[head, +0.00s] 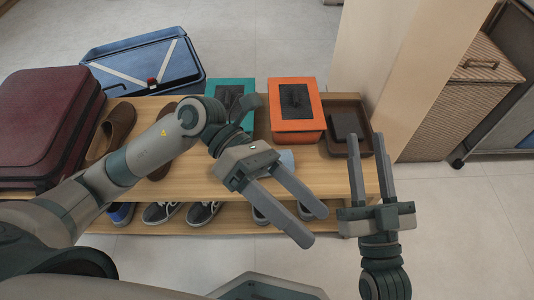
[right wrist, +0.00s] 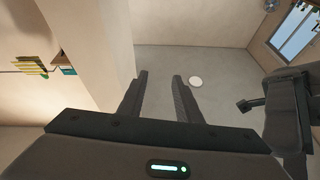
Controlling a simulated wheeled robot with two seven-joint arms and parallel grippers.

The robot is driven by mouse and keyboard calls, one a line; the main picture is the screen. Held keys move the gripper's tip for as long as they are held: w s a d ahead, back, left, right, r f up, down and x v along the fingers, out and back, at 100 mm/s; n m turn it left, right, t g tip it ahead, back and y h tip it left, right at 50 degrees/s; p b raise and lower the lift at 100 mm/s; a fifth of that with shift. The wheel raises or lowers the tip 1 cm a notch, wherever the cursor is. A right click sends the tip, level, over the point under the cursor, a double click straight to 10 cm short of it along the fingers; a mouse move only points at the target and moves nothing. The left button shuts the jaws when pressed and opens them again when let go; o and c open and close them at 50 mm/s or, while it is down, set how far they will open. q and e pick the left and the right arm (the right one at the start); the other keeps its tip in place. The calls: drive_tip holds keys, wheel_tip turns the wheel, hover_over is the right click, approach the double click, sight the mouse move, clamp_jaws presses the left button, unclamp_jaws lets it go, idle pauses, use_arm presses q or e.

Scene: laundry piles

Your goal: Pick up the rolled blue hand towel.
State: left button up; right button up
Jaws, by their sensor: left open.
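A small pale blue piece (head: 287,158) shows on the wooden bench, just behind my left gripper. It may be the rolled blue hand towel, but the gripper hides most of it. My left gripper (head: 313,225) is open and empty over the bench's front part, its fingers pointing to the lower right. My right gripper (head: 367,148) is open and empty at the bench's right end, fingers pointing away. The right gripper also shows in the right wrist view (right wrist: 160,76), with nothing between its fingers.
The bench (head: 235,178) holds a maroon suitcase (head: 45,120), brown slippers (head: 112,130), a teal box (head: 230,88), an orange box (head: 295,110) and a brown tray (head: 340,104). Shoes (head: 160,212) stand on its lower shelf. A blue case (head: 140,60) lies behind. A pillar (head: 400,60) rises at right.

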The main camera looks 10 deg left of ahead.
use_arm(q)
drive_tip(key=w+a+f+t+y+p, duration=0.3)
drive_tip(key=w+a+t+y, duration=0.1)
drive_tip(key=w+a, duration=0.5)
drive_tip(key=w+a+f+n+t+y+p, duration=0.1)
drive_tip(key=w+a+f+t+y+p, duration=0.2)
drive_tip(key=w+a, duration=0.7)
drive_tip(key=a+t+y, duration=0.1)
drive_tip(key=t+y, duration=0.1)
drive_tip(key=shift+y, duration=0.4)
use_arm(e)
drive_tip(key=s+f+g+h, duration=0.1)
drive_tip(key=s+f+g, duration=0.2)
drive_tip(key=f, duration=0.4)
drive_tip(key=s+d+f+g+h, duration=0.1)
drive_tip(key=s+f+g, duration=0.3)
drive_tip(key=f, duration=0.3)
drive_tip(key=shift+g, duration=0.3)
use_arm(q)
drive_tip(key=shift+d+f, duration=0.1)
drive_tip(key=shift+f, duration=0.05)
use_arm(e)
drive_tip(key=shift+r, duration=0.1)
